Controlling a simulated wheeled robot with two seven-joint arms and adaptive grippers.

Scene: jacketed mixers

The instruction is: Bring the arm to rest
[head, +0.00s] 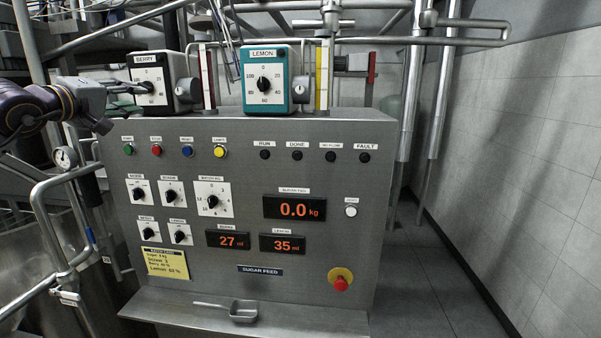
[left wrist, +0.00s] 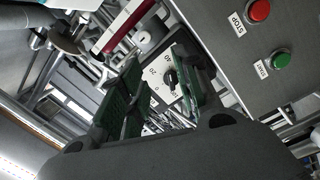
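No object is held. The teal LEMON box (head: 274,78) stands to the right with its own dial. My right gripper is not in view.
The steel control panel (head: 330,190) stands below the boxes, with a red stop knob (head: 341,281), displays and a yellow batch card (head: 166,263). A scoop (head: 242,312) lies on its front ledge. Pipes (head: 50,200) crowd the left. The floor (head: 440,285) at right is clear.

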